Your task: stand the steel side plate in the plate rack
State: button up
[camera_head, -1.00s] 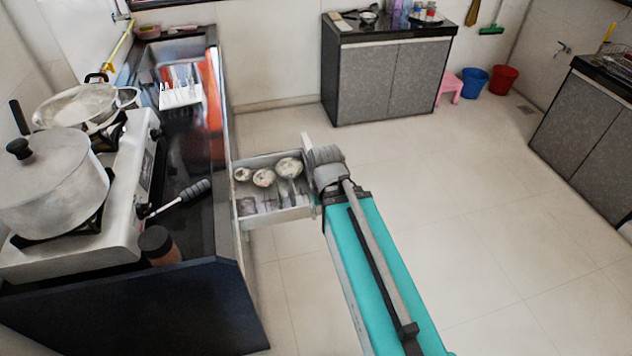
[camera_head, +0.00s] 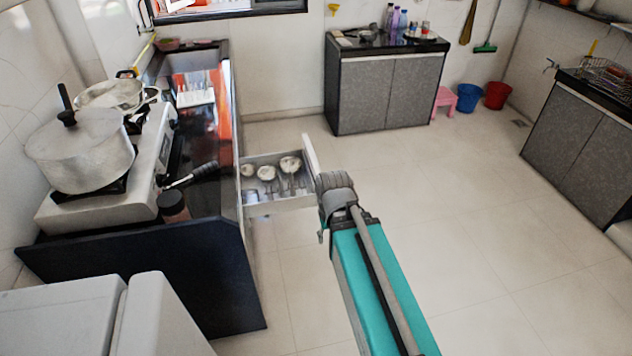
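A small white rack with upright prongs (camera_head: 195,97) stands on the dark counter at the left, behind the stove; it looks like the plate rack. I see no plate in its slots, though it is small at this distance. I cannot make out the steel side plate anywhere in view. My teal and grey arm reaches up from the bottom, and its grey wrist end is just right of the open drawer. My gripper's fingers do not show; they are hidden behind the arm or out of sight.
An open drawer (camera_head: 281,205) with several ladle-like utensils juts from the counter (camera_head: 150,275). A stove (camera_head: 100,207) carries a large lidded pot (camera_head: 80,155) and a pan. A grey cabinet (camera_head: 388,92) stands at the back. The floor to the right is clear.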

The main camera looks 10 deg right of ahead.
aim_at(305, 196)
jog(key=k, duration=0.75)
jog(key=z, duration=1)
jog(key=i, duration=2.85)
